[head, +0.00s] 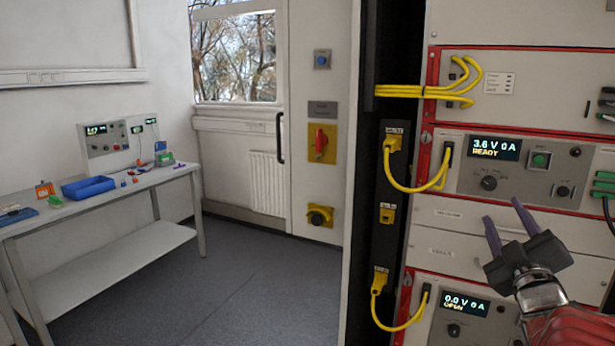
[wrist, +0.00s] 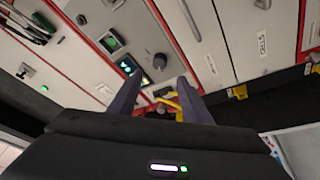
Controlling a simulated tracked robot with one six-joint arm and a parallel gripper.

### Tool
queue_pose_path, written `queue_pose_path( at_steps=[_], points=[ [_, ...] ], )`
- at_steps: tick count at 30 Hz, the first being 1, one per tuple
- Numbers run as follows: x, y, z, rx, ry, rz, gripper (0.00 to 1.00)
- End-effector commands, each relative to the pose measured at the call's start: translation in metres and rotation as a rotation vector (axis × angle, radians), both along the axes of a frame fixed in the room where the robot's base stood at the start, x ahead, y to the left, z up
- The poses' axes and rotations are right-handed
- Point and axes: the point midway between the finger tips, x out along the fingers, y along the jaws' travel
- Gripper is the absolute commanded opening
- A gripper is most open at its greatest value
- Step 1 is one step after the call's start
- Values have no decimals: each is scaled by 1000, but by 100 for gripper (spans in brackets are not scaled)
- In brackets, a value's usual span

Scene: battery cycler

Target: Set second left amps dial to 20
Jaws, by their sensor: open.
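My gripper (head: 502,209) is open and empty in front of the rack at the right of the head view, its fingers pointing up and left. The upper visible unit (head: 470,160) has a display (head: 494,148) reading 3.6 V 0 A READY and a dark round dial (head: 489,183) below it. The lower unit has a display (head: 466,304) reading 0.0 V 0 A OPEN and a dial (head: 453,330). In the wrist view a dark dial (wrist: 160,61) shows beyond and between my fingers (wrist: 157,92), apart from them. The dial markings are too small to read.
Yellow cables (head: 408,188) loop from a dark side strip to the rack's left edge. A green button (head: 540,159) and small knob (head: 563,191) sit beside the upper dial. A bench (head: 100,205) with a blue tray (head: 88,188) stands far left. The middle floor is clear.

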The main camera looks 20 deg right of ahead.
Motion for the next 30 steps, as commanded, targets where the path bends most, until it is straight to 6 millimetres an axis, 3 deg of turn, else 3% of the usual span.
queue_pose_path(
  at_steps=[18, 30],
  points=[
    [71, -52, 23, 0, 1, -1, 44],
    [78, -58, 26, 0, -1, -3, 44]
  ],
)
